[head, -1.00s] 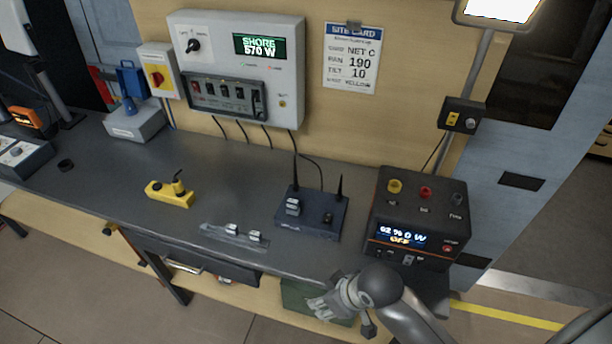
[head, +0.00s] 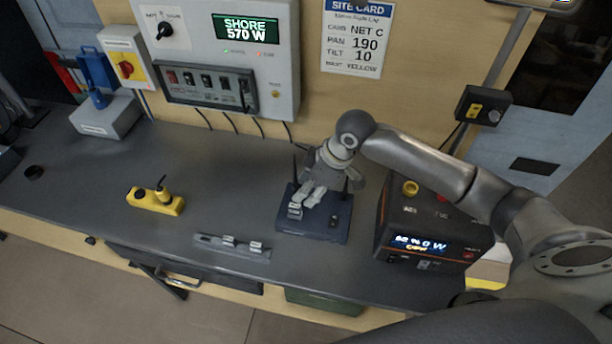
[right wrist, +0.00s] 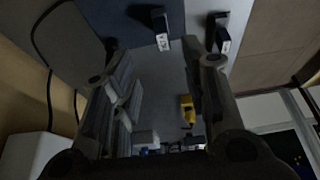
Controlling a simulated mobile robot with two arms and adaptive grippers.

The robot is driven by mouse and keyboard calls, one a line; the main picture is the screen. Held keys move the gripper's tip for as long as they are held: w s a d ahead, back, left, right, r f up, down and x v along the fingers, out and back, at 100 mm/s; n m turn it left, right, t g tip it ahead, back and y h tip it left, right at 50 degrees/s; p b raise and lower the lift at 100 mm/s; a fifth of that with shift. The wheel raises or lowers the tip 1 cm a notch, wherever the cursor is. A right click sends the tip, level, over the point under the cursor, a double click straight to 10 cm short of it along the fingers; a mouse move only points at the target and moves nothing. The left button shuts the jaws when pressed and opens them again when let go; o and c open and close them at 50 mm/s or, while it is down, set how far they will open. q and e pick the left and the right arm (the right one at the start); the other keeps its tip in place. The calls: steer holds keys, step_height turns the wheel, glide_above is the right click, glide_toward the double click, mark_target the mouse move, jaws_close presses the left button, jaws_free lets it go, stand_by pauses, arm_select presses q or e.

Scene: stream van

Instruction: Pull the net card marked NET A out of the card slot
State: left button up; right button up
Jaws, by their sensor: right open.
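A dark blue router box (head: 315,222) with two antennas stands on the bench. A pale net card (head: 295,210) sits upright in the slot on its left side. My right gripper (head: 312,196) is open just above the box, its fingers close to the card. In the right wrist view the card (right wrist: 161,30) shows ahead, between the directions of the two open fingers (right wrist: 153,48), with nothing held. Its label is too small to read surely. My left gripper is not in view.
A grey tray (head: 205,240) with two more cards lies in front of the box. A yellow device (head: 155,201) stands to the left. A black power unit (head: 425,225) is close on the right.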

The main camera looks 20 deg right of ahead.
mark_target(295, 206)
steer(key=x, duration=0.2)
steer(key=s+p+x, duration=0.1)
steer(key=x, duration=0.1)
steer(key=shift+w+a+f, duration=0.15)
steer(key=shift+a, duration=0.1)
steer(key=x, duration=0.3)
steer(key=shift+w, duration=0.25)
steer(key=shift+p+x, duration=0.3)
steer(key=shift+x, duration=0.6)
steer(key=shift+f, duration=0.15)
steer(key=c, duration=0.4)
jaws_close()
steer(key=shift+c, duration=1.1)
jaws_free()
steer(key=shift+c, duration=1.4)
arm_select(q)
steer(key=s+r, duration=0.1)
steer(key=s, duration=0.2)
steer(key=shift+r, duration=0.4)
arm_select(e)
jaws_close()
